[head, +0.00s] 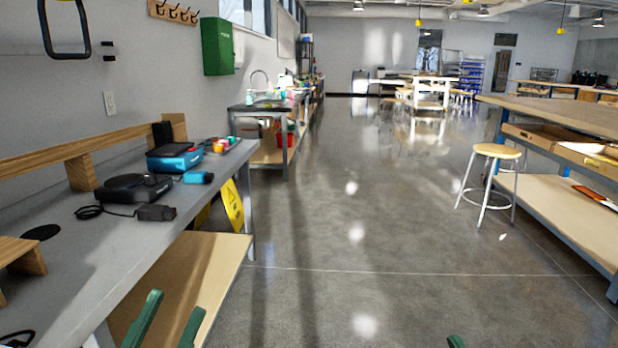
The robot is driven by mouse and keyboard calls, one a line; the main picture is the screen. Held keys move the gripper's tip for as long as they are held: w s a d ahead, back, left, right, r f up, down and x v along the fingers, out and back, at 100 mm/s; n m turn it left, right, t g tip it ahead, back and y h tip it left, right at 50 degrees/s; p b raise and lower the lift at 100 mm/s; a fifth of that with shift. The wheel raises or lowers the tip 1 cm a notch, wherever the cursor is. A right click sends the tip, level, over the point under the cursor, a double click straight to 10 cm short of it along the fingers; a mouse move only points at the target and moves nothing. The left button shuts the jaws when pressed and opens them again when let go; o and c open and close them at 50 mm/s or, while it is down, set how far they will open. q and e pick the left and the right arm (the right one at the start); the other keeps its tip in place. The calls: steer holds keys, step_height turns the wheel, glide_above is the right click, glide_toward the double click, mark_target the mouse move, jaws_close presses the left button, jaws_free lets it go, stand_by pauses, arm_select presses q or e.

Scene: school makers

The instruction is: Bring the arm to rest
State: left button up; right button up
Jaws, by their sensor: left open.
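My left gripper (176,302) shows at the bottom edge, left of centre. Its two green fingers stand apart, open, with nothing between them. They appear in front of the lower wooden shelf (180,275) of the grey workbench on the left. A small green tip, which seems to be part of my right gripper (456,341), shows at the bottom edge right of centre. The rest of it is out of the frame, so its jaws cannot be judged.
The grey workbench (115,235) holds a black device (133,187), a blue case (174,160) and coloured small items. A stool (495,152) stands by the wooden table (570,115) on the right. The concrete floor (370,230) between them is clear.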

arm_select(q)
steer(key=s+d+f+m+g+h, duration=0.1)
steer(key=s+d+f+h, duration=0.1)
steer(key=s+f, duration=0.15)
steer(key=w+a+f+n+g+y+p, duration=0.3)
steer(key=w+f+n+g+y+p, duration=0.35)
steer(key=p, duration=0.85)
arm_select(e)
steer(key=w+d+f+m+g+h, duration=0.2)
steer(key=w+f+m+g+h, duration=0.35)
steer(key=f+m+h, duration=0.2)
arm_select(q)
steer(key=s+a+f+n+g+y+p, duration=0.1)
steer(key=s+f+n+g+y+p, duration=0.2)
steer(key=s+f+g+p, duration=0.4)
steer(key=s+f+y+p, duration=0.1)
steer(key=s+f+p, duration=0.2)
steer(key=f, duration=0.2)
steer(key=shift+s+f+y+p, duration=0.15)
steer(key=shift+f+y+p, duration=0.05)
steer(key=shift+y+p, duration=0.2)
arm_select(e)
steer(key=s+d+f+m+g+h, duration=0.2)
steer(key=s+f+g, duration=0.5)
steer(key=f, duration=0.5)
steer(key=shift+s+f+g+h, duration=0.2)
steer(key=shift+s+g+h, duration=0.15)
steer(key=shift+s+h, duration=0.55)
